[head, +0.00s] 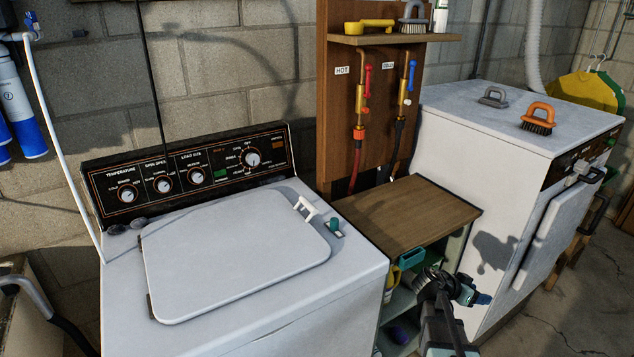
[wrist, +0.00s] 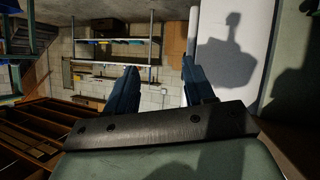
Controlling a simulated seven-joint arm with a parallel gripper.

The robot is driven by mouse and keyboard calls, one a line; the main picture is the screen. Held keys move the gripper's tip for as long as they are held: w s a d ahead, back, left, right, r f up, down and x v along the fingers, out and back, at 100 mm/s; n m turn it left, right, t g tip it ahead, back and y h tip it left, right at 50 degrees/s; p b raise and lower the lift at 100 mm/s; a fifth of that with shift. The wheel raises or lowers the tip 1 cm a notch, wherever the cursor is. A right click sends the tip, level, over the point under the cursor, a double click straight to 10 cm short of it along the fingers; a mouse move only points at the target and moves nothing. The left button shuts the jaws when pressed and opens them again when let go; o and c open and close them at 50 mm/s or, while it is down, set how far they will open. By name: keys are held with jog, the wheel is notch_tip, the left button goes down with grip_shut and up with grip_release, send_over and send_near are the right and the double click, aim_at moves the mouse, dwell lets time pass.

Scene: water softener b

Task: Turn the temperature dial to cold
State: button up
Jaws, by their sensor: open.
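The temperature dial (head: 127,194) is the leftmost round knob on the black control panel (head: 215,170) of the white top-loading washer, under the word TEMPERATURE. Its pointer setting is too small to read. My gripper (head: 478,297) is at the lower right of the head view, in front of the wooden cabinet and far from the dial. In the wrist view its two blue fingers (wrist: 160,72) are apart with nothing between them. The dial does not show in the wrist view, which looks toward shelves and a block wall.
The washer lid (head: 235,250) is closed, with free space above it. A cabinet with a wooden top (head: 405,212) stands between the washer and a second white appliance (head: 500,130). Brushes lie on that appliance. Hot and cold pipes run down a wooden board (head: 340,110).

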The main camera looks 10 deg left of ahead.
jog(key=w+a+r+m+t+h, duration=0.15)
jog(key=w+r, duration=0.25)
jog(key=r, duration=0.6)
jog(key=w+a+r+m+t+h, duration=0.1)
jog(key=w+r+m+t, duration=0.15)
jog(key=r, duration=0.85)
jog(key=w+a+r+n+t+y, duration=0.1)
jog(key=w+a+r+t, duration=0.35)
jog(key=a+r, duration=0.5)
jog(key=s+a+f+n+t+y, duration=0.15)
jog(key=a+n+y, duration=0.5)
jog(key=a, duration=1.65)
jog(key=a+f+n+y, duration=0.3)
jog(key=a+n+y, duration=0.3)
jog(key=a, duration=1.7)
jog(key=n+g+y, duration=0.5)
jog(key=n+y, duration=0.4)
jog(key=y, duration=0.2)
send_near(127, 196)
jog(key=x, duration=0.9)
jog(key=shift+w+a+f, duration=0.15)
jog(key=shift+w, duration=0.05)
jog(key=c, duration=0.6)
jog(key=n, duration=1.3)
jog(key=shift+s+n, duration=0.1)
jog(key=shift+n, duration=0.25)
jog(key=n, duration=0.9)
jog(key=shift+n, duration=0.4)
jog(key=o, duration=0.8)
